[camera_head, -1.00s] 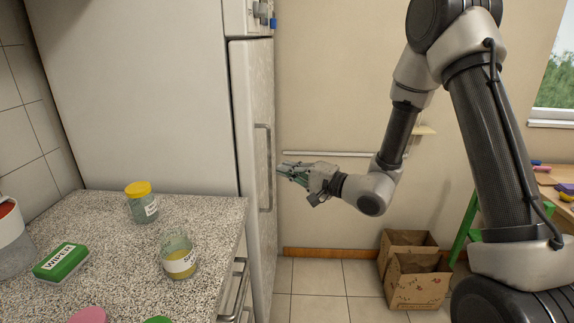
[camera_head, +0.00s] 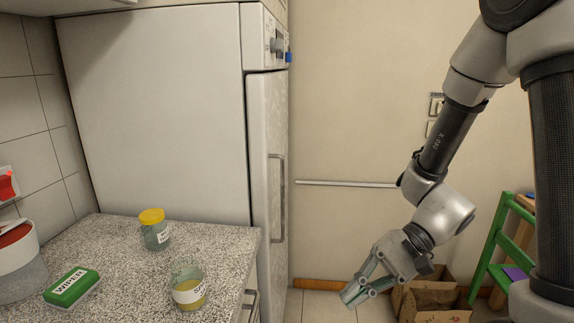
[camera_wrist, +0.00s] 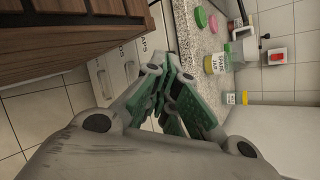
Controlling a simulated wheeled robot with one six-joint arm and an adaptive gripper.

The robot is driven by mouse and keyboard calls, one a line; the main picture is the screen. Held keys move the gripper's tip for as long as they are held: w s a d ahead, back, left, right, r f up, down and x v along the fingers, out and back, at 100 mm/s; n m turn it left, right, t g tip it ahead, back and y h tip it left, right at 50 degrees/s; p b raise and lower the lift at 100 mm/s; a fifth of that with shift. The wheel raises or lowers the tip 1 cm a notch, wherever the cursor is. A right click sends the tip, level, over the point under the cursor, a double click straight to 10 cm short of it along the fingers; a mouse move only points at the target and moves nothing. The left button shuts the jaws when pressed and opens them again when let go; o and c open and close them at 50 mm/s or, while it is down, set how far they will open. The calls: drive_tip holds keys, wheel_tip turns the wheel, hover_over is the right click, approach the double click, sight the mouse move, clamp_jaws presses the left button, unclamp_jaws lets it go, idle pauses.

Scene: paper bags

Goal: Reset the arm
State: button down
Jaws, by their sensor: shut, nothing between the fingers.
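My gripper (camera_head: 357,294) hangs at the lower right of the head view, pointing down and to the left. It is in the air in front of the wall, to the right of the counter and the white fridge. Its fingers are shut with nothing between them. In the wrist view the grey-green fingers (camera_wrist: 172,62) meet near the middle of the picture. My arm is bent above it.
A speckled counter (camera_head: 120,285) at left holds a yellow-lidded jar (camera_head: 156,232), an open jar (camera_head: 188,287) and a green wiper box (camera_head: 71,287). The fridge (camera_head: 160,110) stands behind.

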drive_tip(key=d+r+n+t+h, duration=0.2)
drive_tip(key=d+r+h, duration=0.15)
drive_tip(key=d, duration=0.55)
drive_tip(key=d+r+n+t+h, duration=0.1)
drive_tip(key=d+r+h, duration=0.1)
drive_tip(key=d+h, duration=0.5)
drive_tip(key=d+r+n+t, duration=0.1)
drive_tip(key=d+r+t, duration=0.4)
drive_tip(key=d+r, duration=0.3)
drive_tip(key=shift+s+r+t, duration=0.2)
drive_tip(key=shift+r+t, duration=0.1)
drive_tip(key=shift+r, duration=0.6)
